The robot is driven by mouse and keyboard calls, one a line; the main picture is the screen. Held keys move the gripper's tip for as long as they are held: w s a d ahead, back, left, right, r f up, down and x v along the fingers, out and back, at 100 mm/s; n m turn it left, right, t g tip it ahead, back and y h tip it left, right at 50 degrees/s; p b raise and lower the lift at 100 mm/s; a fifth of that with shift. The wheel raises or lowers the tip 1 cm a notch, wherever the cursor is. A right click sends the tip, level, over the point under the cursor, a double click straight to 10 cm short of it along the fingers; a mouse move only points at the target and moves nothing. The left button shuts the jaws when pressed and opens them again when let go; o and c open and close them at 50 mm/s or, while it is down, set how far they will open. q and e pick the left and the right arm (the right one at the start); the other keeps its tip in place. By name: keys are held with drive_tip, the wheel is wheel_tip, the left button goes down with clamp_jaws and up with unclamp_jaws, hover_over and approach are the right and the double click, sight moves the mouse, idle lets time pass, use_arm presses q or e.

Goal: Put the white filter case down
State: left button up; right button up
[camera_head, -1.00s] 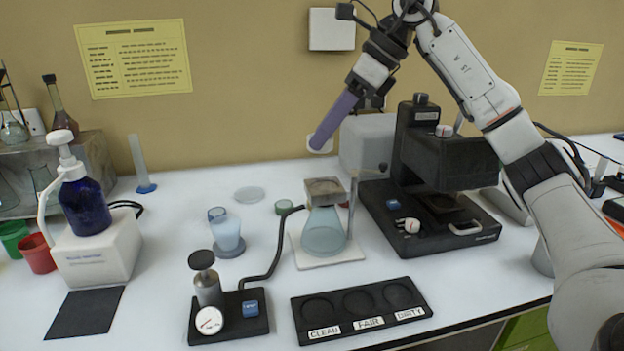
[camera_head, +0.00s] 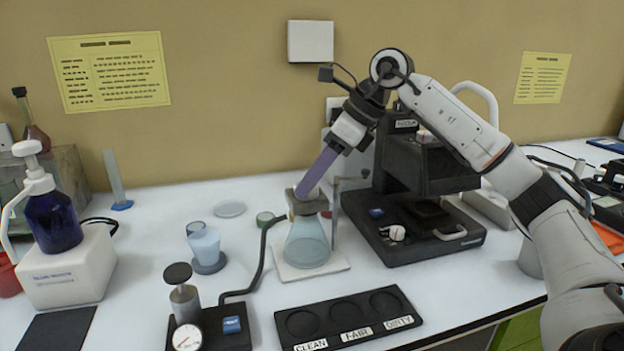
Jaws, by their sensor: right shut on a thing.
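My right gripper (camera_head: 304,190) reaches down from the upper right, its long purple fingers shut and their tips at the top of the glass flask (camera_head: 307,243). The white filter case is in its fingertips, but I cannot make it out clearly against the flask's square grey top (camera_head: 308,206). I cannot tell whether the case touches that top. The flask is upright on a white base plate (camera_head: 338,264) and holds pale blue-green liquid. My left gripper is out of view.
A black tray (camera_head: 347,350) labelled CLEAN, FAIR and DIRTY has empty round recesses. A black microscope (camera_head: 455,238) stands right of the flask. A pump with a gauge (camera_head: 186,336) and a blue-tinted beaker (camera_head: 204,245) stand left. A pale flat dish (camera_head: 230,210) lies behind.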

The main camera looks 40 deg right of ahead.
drive_tip(key=shift+f, duration=0.1)
drive_tip(key=o, duration=1)
drive_tip(key=shift+r, duration=0.25)
drive_tip(key=p+v, duration=0.2)
drive_tip(key=v, duration=0.9)
drive_tip(key=shift+s+d+r, duration=0.2)
drive_tip(key=shift+r, duration=0.1)
